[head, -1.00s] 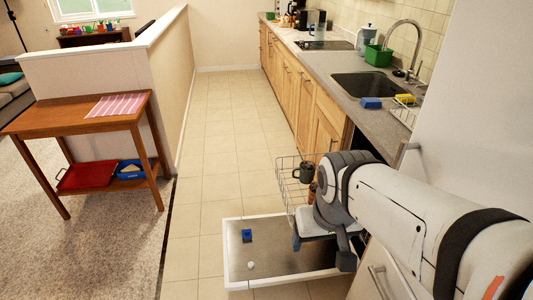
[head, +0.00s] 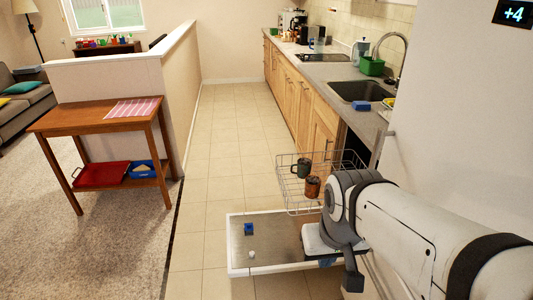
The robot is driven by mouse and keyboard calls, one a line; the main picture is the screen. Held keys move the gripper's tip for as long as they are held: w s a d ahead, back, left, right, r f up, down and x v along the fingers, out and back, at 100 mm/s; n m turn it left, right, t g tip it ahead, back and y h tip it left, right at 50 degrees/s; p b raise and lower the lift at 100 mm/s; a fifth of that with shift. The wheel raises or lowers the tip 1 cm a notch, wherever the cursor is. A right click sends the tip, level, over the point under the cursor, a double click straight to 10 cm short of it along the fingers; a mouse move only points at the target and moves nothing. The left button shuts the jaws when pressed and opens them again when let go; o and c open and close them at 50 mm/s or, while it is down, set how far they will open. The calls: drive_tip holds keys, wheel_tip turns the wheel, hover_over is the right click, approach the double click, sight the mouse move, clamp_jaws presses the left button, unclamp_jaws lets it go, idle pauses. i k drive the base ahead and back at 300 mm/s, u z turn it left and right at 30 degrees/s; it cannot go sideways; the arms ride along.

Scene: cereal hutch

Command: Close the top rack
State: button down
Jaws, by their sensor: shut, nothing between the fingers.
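The top rack (head: 283,181), a wire basket, is pulled out of the dishwasher under the counter. A dark green mug (head: 300,169) and a brown mug (head: 312,187) stand in it. My gripper (head: 325,260) is shut and empty, in front of the rack and low over the door. My wrist hides most of its fingers and the rack's near right corner; I cannot tell whether they touch.
The counter (head: 340,73) with sink (head: 363,91) runs along the right. A tall white fridge (head: 455,110) stands close on my right. A wooden table (head: 95,118) stands at left. The tiled floor (head: 222,145) between is clear.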

sight(325, 178)
drive_tip(key=z, duration=0.2)
drive_tip(key=i, duration=1.35)
drive_tip(key=u, duration=0.3)
